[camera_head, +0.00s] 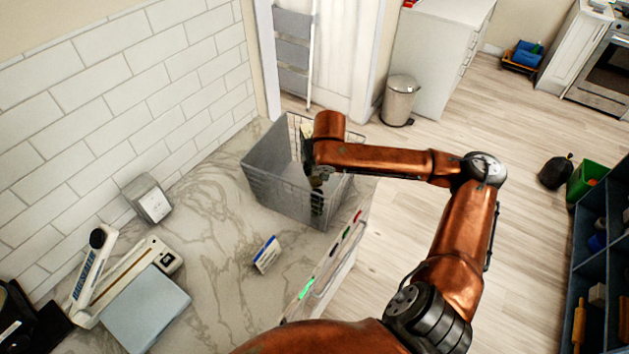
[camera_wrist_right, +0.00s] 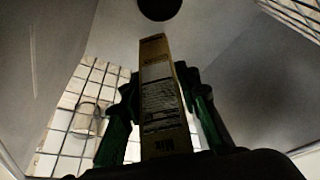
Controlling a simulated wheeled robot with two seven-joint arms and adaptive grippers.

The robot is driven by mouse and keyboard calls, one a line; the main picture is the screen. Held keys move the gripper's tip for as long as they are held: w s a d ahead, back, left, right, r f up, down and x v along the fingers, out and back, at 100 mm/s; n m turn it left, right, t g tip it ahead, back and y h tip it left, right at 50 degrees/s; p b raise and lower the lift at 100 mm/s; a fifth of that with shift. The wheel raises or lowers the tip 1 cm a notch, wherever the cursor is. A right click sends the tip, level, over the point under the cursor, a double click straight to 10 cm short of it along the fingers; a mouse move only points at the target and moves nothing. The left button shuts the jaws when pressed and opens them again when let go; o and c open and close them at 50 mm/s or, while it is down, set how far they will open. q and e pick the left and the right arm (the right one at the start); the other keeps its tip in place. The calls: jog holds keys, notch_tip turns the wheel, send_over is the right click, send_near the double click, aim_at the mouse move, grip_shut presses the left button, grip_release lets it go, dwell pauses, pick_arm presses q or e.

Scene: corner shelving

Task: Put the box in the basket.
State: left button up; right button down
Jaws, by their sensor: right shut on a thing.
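The grey wire basket (camera_head: 268,172) stands at the far end of the marble counter. My right gripper (camera_head: 317,188) is over the basket or reaching into it, partly hidden by my own arm. In the right wrist view, the right gripper (camera_wrist_right: 160,88) is shut on a narrow, pale yellow-brown box (camera_wrist_right: 160,110) with printed text, one green finger on each side. A pale bit of the box (camera_head: 306,131) seems to show beside my wrist in the head view. I cannot tell whether the box touches the basket floor. My left gripper is out of view.
A small blue-and-white pack (camera_head: 266,254) lies on the counter in front of the basket. A holder with coloured markers (camera_head: 325,265) stands along the right edge. A paper trimmer (camera_head: 125,280) and a grey flat pad (camera_head: 145,308) are at lower left. Bare marble lies between.

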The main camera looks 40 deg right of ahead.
aim_at(316, 178)
notch_tip(316, 178, down, 5)
jog(key=shift+r+b, duration=0.1)
jog(key=shift+b, duration=0.25)
jog(key=c, duration=1.5)
grip_release()
jog(key=shift+o, duration=0.2)
jog(key=p+v, duration=0.2)
jog(key=v, duration=1)
jog(key=shift+s+a, duration=0.1)
